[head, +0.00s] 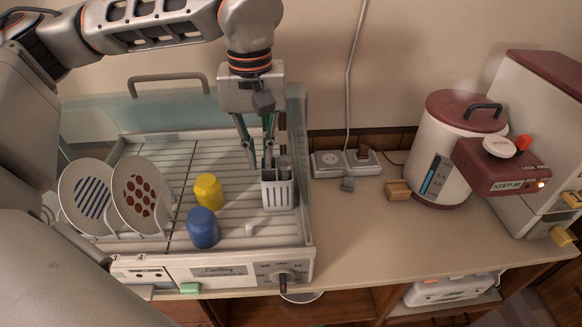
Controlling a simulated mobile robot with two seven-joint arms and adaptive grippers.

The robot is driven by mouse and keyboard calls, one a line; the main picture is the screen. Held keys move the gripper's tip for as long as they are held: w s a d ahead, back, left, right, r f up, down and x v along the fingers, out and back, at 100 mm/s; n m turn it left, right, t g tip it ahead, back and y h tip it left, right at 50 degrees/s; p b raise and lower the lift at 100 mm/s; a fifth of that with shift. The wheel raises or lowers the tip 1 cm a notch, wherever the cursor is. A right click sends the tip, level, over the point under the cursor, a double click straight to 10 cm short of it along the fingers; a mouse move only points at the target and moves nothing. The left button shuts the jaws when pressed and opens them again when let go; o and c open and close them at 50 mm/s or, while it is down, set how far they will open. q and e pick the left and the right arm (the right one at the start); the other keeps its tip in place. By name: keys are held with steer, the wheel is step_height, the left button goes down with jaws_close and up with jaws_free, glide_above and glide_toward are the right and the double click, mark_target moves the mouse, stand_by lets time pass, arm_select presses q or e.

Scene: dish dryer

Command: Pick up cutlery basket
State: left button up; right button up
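The light grey cutlery basket (278,194) stands upright at the right side of the dish dryer (225,165), with slotted walls and dark openings at its top. A grey utensil handle shows at its top right. My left gripper (260,163) points down just above the basket's left rim. Its two fingers are apart, one tip left of the rim and the other over the basket's top. I see nothing held between them, and I cannot tell whether a tip touches the basket. My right gripper is not in view.
A yellow cup (209,191) and a blue cup (202,228) stand upside down on the rack, left of the basket. A striped plate (88,194) and a dotted plate (138,194) lean at left.

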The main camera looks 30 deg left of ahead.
mark_target(262, 182)
arm_select(q)
step_height(262, 182, down, 3)
steer(key=shift+s+a+r, duration=0.1)
steer(key=shift+r, duration=0.1)
step_height(262, 182, down, 4)
steer(key=shift+f, duration=0.15)
steer(key=shift+w+f, duration=0.2)
steer(key=shift+f, duration=0.2)
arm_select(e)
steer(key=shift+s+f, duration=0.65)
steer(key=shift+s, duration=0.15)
arm_select(q)
jaws_close()
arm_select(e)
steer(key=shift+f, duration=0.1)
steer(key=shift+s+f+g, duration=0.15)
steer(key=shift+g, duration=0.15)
arm_select(q)
steer(key=shift+r, duration=0.2)
